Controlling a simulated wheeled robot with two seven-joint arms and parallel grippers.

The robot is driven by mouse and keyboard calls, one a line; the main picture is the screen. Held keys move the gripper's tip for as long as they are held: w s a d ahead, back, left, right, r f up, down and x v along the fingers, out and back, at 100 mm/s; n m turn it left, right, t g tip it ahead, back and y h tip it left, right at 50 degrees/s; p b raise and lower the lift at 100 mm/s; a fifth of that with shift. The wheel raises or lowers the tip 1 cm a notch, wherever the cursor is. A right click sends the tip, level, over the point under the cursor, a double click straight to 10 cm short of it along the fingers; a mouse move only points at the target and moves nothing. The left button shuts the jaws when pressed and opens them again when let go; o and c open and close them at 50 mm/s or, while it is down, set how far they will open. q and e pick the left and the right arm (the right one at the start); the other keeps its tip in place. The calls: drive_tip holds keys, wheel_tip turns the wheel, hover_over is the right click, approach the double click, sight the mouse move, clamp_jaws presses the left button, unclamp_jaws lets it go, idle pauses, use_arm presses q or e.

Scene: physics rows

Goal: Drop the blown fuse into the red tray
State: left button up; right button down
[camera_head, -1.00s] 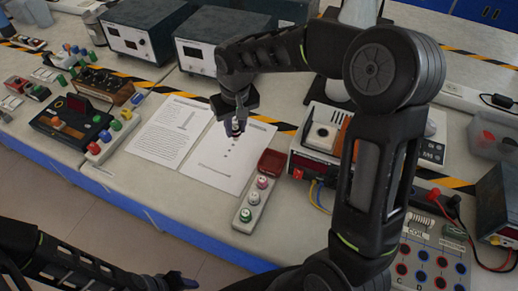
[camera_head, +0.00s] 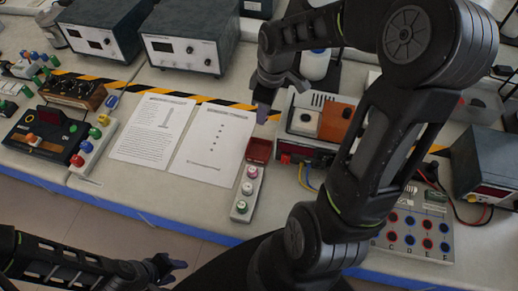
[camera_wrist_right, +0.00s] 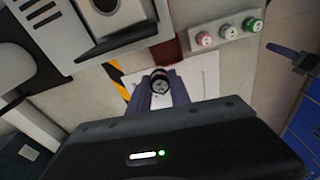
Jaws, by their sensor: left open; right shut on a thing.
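My right gripper (camera_head: 264,112) is above the bench, near the far end of the red tray (camera_head: 259,149). In the right wrist view its fingertips (camera_wrist_right: 162,86) are shut on a small round dark thing with a pale rim (camera_wrist_right: 161,84), seen end on. It looks like the fuse, but whether it is blown cannot be told. In that view the red tray (camera_wrist_right: 168,50) lies just beyond the fingertips, partly hidden. In the head view the held thing is hidden or too small to make out. My left gripper (camera_head: 172,267) is open and empty, low at the front, off the bench edge.
A pale strip with pink, white and green round caps (camera_head: 247,188) adjoins the tray's near end. Printed sheets (camera_head: 213,146) lie to its left. A device with a white and an orange block (camera_head: 310,125) stands close on the right. Power supplies (camera_head: 190,40) stand behind.

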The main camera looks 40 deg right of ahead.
drive_tip(key=shift+s+f+n, duration=0.25)
drive_tip(key=shift+f+n, duration=0.25)
drive_tip(key=shift+f, duration=0.1)
wheel_tip(320, 180, down, 6)
drive_tip(key=b, duration=0.4)
drive_tip(key=shift+b, duration=0.4)
drive_tip(key=c, duration=1.1)
unclamp_jaws()
drive_tip(key=shift+r, duration=0.15)
drive_tip(key=r, duration=0.7)
drive_tip(key=shift+s+d+r+b, duration=0.25)
drive_tip(key=shift+s+d+b, duration=0.05)
drive_tip(key=shift+s+b, duration=0.1)
